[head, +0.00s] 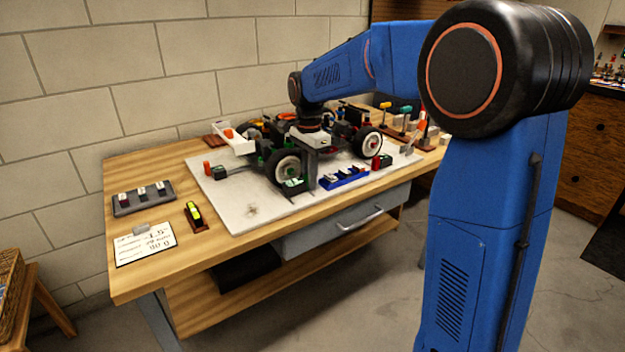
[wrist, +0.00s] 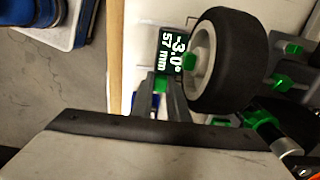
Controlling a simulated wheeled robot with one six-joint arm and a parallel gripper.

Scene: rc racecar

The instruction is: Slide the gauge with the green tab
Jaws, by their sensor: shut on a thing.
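The gauge with the green tab (wrist: 171,50) has a dark display reading "-3.0°" and "57 mm" in the wrist view. It lies on the white board beside a black tyre with a pale rim (wrist: 228,62). In the head view the gauge (head: 293,183) shows by the car's near wheel. My gripper (wrist: 159,88) is shut on the green tab, which shows only as a bit of green between the fingertips. In the head view my gripper (head: 309,178) reaches down beside the near wheel, and its fingertips are hard to make out.
The racecar (head: 345,128) stands on a white board (head: 240,215) on the wooden bench. A blue tray (head: 345,178) lies right of my gripper. Another gauge with a red tab (head: 382,161) is farther right. A grey holder (head: 143,198) and a card (head: 145,243) lie left.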

